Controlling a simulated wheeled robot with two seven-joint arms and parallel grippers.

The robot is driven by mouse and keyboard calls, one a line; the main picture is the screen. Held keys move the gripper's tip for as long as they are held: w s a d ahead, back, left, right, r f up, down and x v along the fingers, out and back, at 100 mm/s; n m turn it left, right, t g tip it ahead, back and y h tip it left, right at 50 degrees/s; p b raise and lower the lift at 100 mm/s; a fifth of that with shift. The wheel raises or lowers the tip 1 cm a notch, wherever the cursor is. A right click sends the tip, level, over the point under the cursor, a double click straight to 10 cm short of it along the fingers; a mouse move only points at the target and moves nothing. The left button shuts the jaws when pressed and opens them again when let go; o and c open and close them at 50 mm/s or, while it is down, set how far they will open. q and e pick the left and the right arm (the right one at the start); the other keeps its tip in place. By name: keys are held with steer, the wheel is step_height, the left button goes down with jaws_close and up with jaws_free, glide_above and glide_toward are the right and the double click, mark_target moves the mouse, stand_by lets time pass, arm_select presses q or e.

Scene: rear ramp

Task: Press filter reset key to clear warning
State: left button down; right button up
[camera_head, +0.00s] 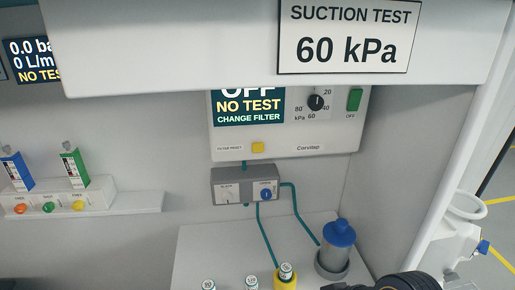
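The yellow filter reset key (257,147) sits on the lower front of the white suction unit (310,140), just right of its "FILTER RESET" label (230,149). The unit's display (248,107) reads "NO TEST" and "CHANGE FILTER", with a partly cut-off "OFF" above. Neither gripper's fingers show. A dark part, probably of my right arm, shows at the bottom edge right of the middle, well below the key. Nothing touches the key.
An overhanging white panel with a "SUCTION TEST 60 kPa" sign (347,37) covers the unit's top. Below are a grey valve box (246,186) with teal hoses, a blue-lidded canister (338,248) and small vials. A left shelf (130,203) holds coloured buttons. Space before the key is clear.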

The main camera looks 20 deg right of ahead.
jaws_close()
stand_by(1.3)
